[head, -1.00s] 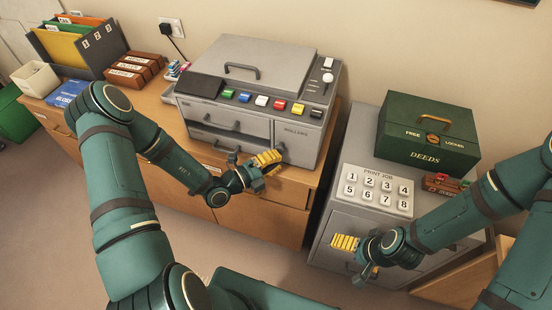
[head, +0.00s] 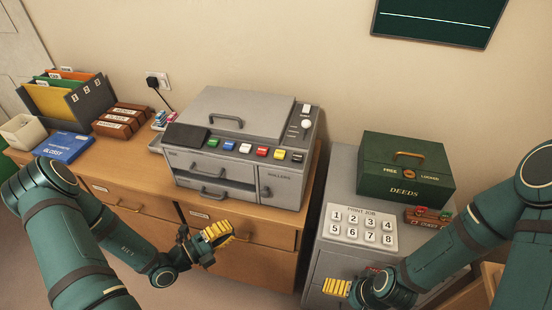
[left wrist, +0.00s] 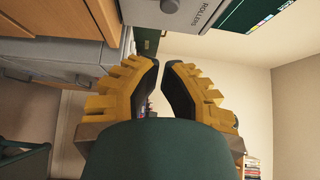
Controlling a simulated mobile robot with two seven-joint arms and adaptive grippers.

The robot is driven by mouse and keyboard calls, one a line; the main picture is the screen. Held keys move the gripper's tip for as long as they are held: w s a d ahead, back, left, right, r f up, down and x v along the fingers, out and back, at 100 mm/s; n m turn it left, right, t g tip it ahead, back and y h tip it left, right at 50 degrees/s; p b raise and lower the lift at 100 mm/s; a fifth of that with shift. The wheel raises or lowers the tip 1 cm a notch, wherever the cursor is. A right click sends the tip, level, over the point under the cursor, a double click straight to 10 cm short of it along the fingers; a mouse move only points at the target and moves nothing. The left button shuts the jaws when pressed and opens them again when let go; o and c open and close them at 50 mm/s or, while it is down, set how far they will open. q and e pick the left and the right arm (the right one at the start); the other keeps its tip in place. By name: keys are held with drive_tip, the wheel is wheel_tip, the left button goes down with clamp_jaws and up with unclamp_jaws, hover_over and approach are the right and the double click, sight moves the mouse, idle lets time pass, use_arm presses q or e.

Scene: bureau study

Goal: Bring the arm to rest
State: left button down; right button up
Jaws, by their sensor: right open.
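My left gripper (head: 218,232), with yellow fingers, hangs in front of the wooden desk's drawers, below the grey machine (head: 240,160) and apart from it. In the left wrist view its two fingertips (left wrist: 160,64) lean together with a narrow gap and nothing between them. Whether it counts as shut is unclear. My right gripper (head: 337,288) is open, low in front of the grey cabinet and below the numbered print job pad (head: 359,225).
The wooden desk (head: 150,180) bears a file holder (head: 88,100), brown boxes (head: 122,120) and a blue box (head: 64,148). A green deeds box (head: 405,170) stands on the grey cabinet (head: 345,190). A dark wall panel (head: 440,18) hangs above.

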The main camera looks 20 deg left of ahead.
use_arm(q)
drive_tip(key=s+d+f+m+g+h, duration=0.1)
drive_tip(key=s+d+m+g+h, duration=0.35)
drive_tip(key=d+m+g, duration=0.45)
drive_tip(key=s+d+f+m+g+y, duration=0.25)
drive_tip(key=s+m+g+y, duration=0.2)
drive_tip(key=m, duration=0.55)
drive_tip(key=s+d+f+m+g+y, duration=0.2)
drive_tip(key=s+f+m+g+y, duration=0.15)
drive_tip(key=s+m, duration=0.45)
drive_tip(key=w+d+m+t+y, duration=0.1)
drive_tip(key=w+m+t+y, duration=0.2)
drive_tip(key=w+m, duration=0.6)
drive_tip(key=m+t, duration=0.1)
drive_tip(key=m, duration=0.7)
drive_tip(key=shift+w+d+r+m+y, duration=0.2)
drive_tip(key=shift+r+m+y, duration=0.1)
drive_tip(key=shift+y, duration=0.05)
